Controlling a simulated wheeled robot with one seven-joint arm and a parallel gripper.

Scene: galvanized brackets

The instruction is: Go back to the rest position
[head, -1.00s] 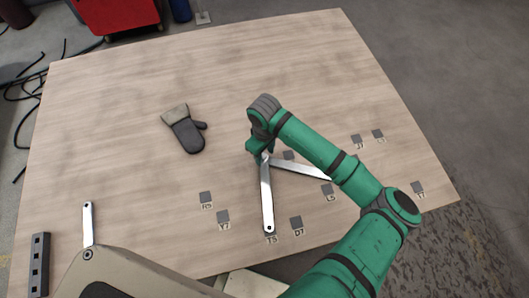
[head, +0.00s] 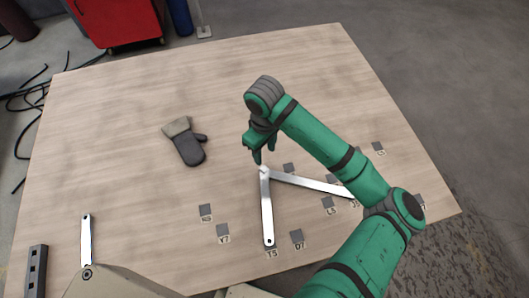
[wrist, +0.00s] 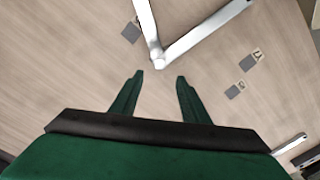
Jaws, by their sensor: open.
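My gripper (head: 257,155) is open and empty, above the table, close to where two galvanized brackets meet. In the wrist view its two fingers (wrist: 159,78) are spread apart with bare table between them. One flat bracket (head: 267,215) runs from that corner toward the label T5. The other bracket (head: 310,184) runs to the right and its far end passes near my arm. The same corner shows just ahead of the fingertips in the wrist view (wrist: 158,55). Whether the two brackets are joined there, I cannot tell.
The wooden table (head: 120,120) carries several dark labelled squares, such as Y7 (head: 223,230). Another bracket (head: 86,240) and a dark slotted bar (head: 36,272) lie at the lower left. The back of the table is clear.

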